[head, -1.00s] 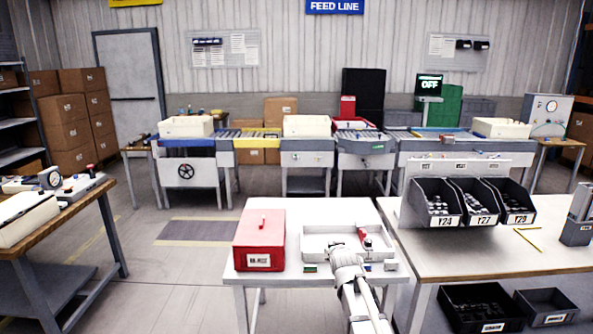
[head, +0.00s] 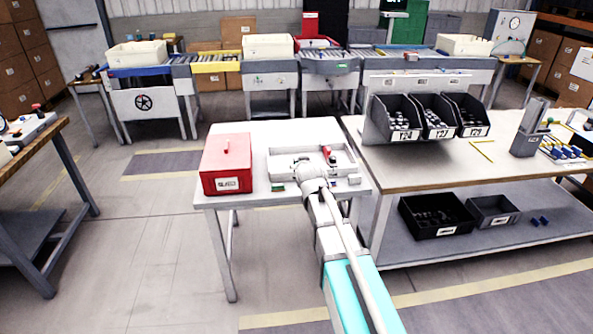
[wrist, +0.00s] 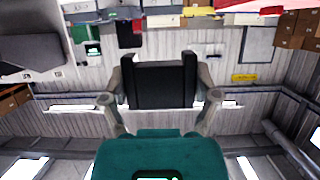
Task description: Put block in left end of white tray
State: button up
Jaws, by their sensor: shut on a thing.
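The white tray (head: 345,172) lies on the small white table (head: 225,130), behind the end of my arm. A red and grey thing (head: 328,153) is at its right part. In the wrist view my gripper (wrist: 160,82) points toward the far wall, which appears upside down. Its two fingers are shut on a dark block (wrist: 160,88) held between them. In the head view my own arm hides the gripper and the held block. A small green block (head: 278,187) and a small grey block (head: 354,180) lie in front of the tray.
A red lidded box (head: 227,165) stands left of the tray. A workbench (head: 400,165) with black parts bins (head: 398,118) adjoins on the right. A conveyor line (head: 270,70) runs along the back. Floor is open left of the table.

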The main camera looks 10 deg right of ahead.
notch_tip(320, 180, down, 6)
jog(key=b, duration=0.5)
jog(key=shift+f+b, duration=0.15)
jog(key=shift+b, duration=0.15)
jog(key=w+d+f+b, duration=0.1)
jog(key=w+f+b, duration=0.2)
jog(key=w, duration=0.1)
jog(key=w+d+f+b, duration=0.1)
jog(key=w+f+b, duration=0.2)
jog(key=w, duration=0.1)
jog(key=w+d+f+b, duration=0.1)
jog(key=w+f+b, duration=0.2)
jog(key=w, duration=0.1)
jog(key=shift+w+d, duration=0.1)
jog(key=shift+w, duration=0.3)
jog(key=shift+f, duration=0.1)
jog(key=shift+w+d+f+b, duration=0.1)
jog(key=shift+w+f+b, duration=0.35)
jog(key=shift+f+b, duration=1.25)
jog(key=shift+b, duration=0.1)
jog(key=shift+f, duration=0.2)
